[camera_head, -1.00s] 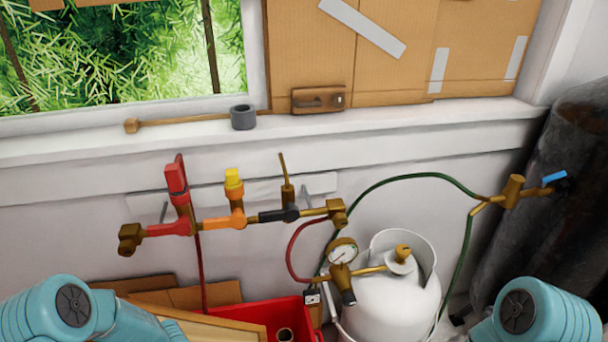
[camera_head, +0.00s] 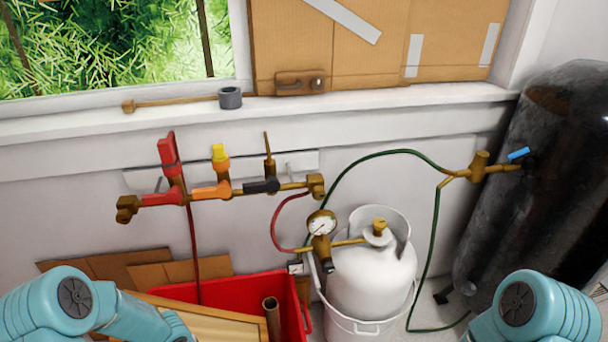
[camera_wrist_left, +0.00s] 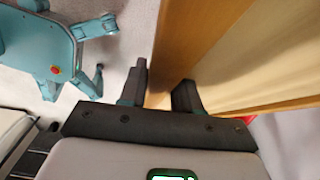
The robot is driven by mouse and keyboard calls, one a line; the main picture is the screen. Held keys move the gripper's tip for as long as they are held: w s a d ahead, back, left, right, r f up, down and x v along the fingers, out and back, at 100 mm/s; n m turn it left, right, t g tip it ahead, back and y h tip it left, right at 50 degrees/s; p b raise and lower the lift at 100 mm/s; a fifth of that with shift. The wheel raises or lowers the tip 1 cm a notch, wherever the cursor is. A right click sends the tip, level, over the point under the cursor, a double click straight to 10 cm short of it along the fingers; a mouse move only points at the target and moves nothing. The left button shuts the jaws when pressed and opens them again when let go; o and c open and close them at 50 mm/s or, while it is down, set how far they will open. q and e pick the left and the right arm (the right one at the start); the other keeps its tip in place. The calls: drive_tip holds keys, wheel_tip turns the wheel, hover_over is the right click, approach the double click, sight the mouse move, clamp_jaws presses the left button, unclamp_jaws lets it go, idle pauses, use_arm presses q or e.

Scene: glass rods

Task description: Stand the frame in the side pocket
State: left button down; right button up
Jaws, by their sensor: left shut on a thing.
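The wooden frame (camera_head: 200,322) has a pale panel and a light wood border. In the head view it lies at a slant at the bottom edge, in front of or over the red bin (camera_head: 245,290); I cannot tell whether it touches the bin. In the left wrist view the frame (camera_wrist_left: 200,32) runs up from between the fingers of my left gripper (camera_wrist_left: 162,88), which is shut on its edge. The left gripper is out of the head view, where only the arm shows. My right gripper is out of view. I cannot make out a side pocket.
A brown tube (camera_head: 271,318) stands in the red bin. Cardboard pieces (camera_head: 130,268) lie behind it. A white gas tank (camera_head: 370,275) with a gauge (camera_head: 321,223) stands to the right, and a dark cylinder (camera_head: 540,190) beyond. Valves and hoses line the wall.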

use_arm(q)
drive_tip(key=shift+s+d, duration=0.2)
drive_tip(key=shift+s, duration=0.1)
drive_tip(key=shift+w+a+f+n+b, duration=0.15)
drive_tip(key=shift+w+n+b, duration=0.25)
drive_tip(key=shift+b, duration=0.3)
drive_tip(key=shift+w+b, duration=0.35)
drive_tip(key=shift+w, duration=0.05)
drive_tip(key=w+d+r+n+b, duration=0.2)
drive_tip(key=w+r+n+b, duration=0.2)
drive_tip(key=w+n+b, duration=0.6)
drive_tip(key=s+d+r+n+b, duration=0.5)
drive_tip(key=d+r+b, duration=0.25)
drive_tip(key=b, duration=0.25)
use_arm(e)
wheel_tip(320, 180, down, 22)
use_arm(q)
wheel_tip(320, 180, up, 15)
drive_tip(key=s+p, duration=0.2)
drive_tip(key=p, duration=2.2)
drive_tip(key=shift+p, duration=0.35)
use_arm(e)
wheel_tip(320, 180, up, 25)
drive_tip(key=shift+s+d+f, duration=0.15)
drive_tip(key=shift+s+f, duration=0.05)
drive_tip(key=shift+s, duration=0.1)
use_arm(q)
drive_tip(key=shift+d, duration=0.1)
